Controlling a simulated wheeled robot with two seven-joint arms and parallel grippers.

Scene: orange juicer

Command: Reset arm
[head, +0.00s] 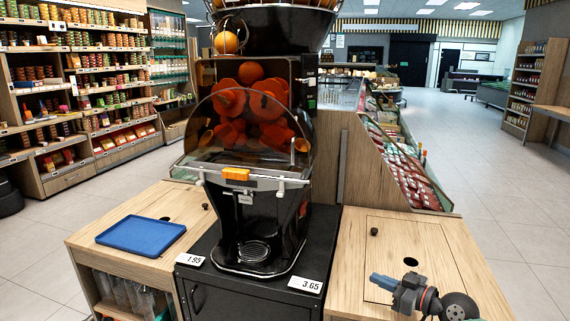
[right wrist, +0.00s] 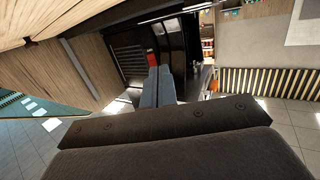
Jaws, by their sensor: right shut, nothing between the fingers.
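My right gripper (head: 374,278) is at the lower right of the head view, above the wooden counter right of the juicer. Its blue-grey fingers point left and are shut with nothing between them. In the right wrist view the fingers (right wrist: 158,84) lie side by side in the middle. My left gripper is not seen in either view. The black orange juicer (head: 250,180) stands upright in the middle, with orange pieces behind its clear cover. The right gripper is apart from it.
A blue tray (head: 141,235) lies on the left wooden counter (head: 85,240). The right wooden counter (head: 440,245) has a round hole and a small black knob (head: 374,232). Price tags (head: 305,285) sit on the black cabinet's front edge. Stocked shelves stand behind; open floor lies at right.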

